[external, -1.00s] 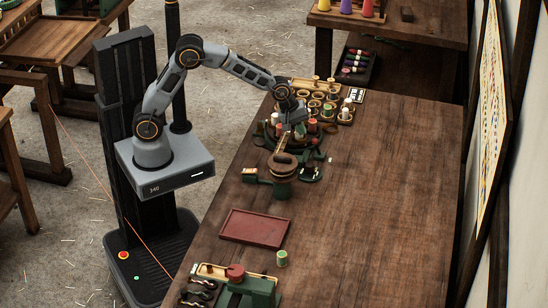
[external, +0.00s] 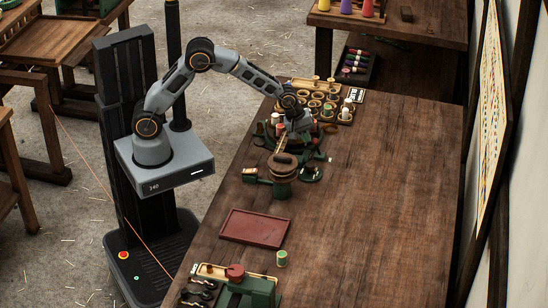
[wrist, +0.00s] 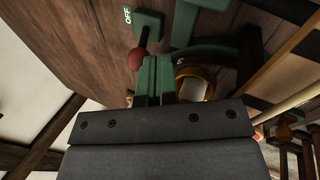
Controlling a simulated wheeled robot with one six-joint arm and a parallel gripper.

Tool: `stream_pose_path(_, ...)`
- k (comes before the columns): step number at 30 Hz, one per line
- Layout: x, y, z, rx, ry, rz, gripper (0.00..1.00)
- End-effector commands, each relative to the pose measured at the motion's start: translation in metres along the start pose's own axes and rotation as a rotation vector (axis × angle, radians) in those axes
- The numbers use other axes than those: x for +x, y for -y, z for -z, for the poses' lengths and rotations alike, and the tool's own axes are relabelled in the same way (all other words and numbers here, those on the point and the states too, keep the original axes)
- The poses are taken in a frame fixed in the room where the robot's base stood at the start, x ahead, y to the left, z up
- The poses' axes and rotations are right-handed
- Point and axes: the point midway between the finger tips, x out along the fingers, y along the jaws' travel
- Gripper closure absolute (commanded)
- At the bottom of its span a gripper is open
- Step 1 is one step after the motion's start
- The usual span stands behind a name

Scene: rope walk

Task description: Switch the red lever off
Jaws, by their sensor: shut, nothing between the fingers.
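In the wrist view the red lever's round knob (wrist: 135,60) sits on a short dark stem that runs to a green plate marked OFF (wrist: 146,24). My gripper (wrist: 154,62) is shut and empty, its green fingertips together just right of the knob in that view. I cannot tell whether they touch it. In the external view my gripper (external: 299,124) is low over the far part of the bench, by the green machine with a round wooden top (external: 283,162). The red knob cannot be made out there.
A brass ring (wrist: 196,76) and a pale rod (wrist: 285,105) are close right of my fingers. A rack of spools and rings (external: 343,112) stands behind my gripper. A red tray (external: 255,229) and a small green spool (external: 282,259) lie nearer. The bench's right side is clear.

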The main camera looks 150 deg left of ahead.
Motion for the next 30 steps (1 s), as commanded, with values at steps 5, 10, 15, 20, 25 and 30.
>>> stream_pose_path(5,-0.003,-0.004,-0.001,0.003,-0.008,0.032,1.00)
stream_pose_path(10,-0.004,-0.007,-0.002,0.006,-0.014,0.060,1.00)
stream_pose_path(15,-0.004,-0.011,-0.003,0.010,-0.023,0.096,1.00)
stream_pose_path(20,-0.006,-0.018,-0.004,0.015,-0.038,0.158,1.00)
stream_pose_path(25,-0.005,-0.027,-0.006,0.022,-0.064,0.262,1.00)
stream_pose_path(30,-0.001,-0.037,-0.009,0.031,-0.094,0.382,1.00)
